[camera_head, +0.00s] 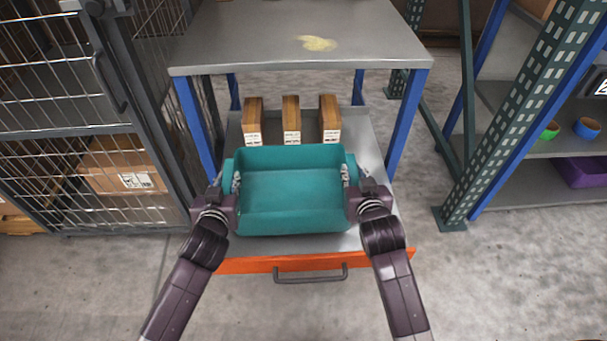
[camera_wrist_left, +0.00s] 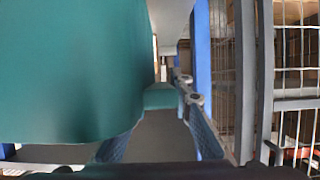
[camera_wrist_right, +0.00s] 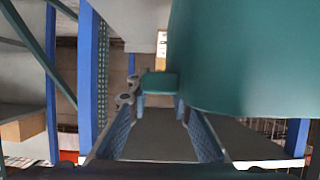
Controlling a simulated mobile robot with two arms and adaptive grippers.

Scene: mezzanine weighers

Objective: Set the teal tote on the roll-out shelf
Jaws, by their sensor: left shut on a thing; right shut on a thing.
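The teal tote (camera_head: 291,190) is empty and level, held between my two grippers over the front part of the roll-out shelf (camera_head: 372,145). The shelf is pulled out, with an orange front edge and a dark handle. My left gripper (camera_head: 233,184) is shut on the tote's left end, and my right gripper (camera_head: 348,180) is shut on its right end. The tote wall fills much of the left wrist view (camera_wrist_left: 70,70) and the right wrist view (camera_wrist_right: 245,60). The tote hides the shelf beneath it, so I cannot tell whether it touches the shelf.
Several wooden-brown boxes, among them one brown box (camera_head: 291,118), stand in a row on the shelf behind the tote. A grey tabletop (camera_head: 300,40) on blue posts is above the shelf's rear. A wire cage (camera_head: 80,120) stands left; a rack post (camera_head: 520,110) stands right.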

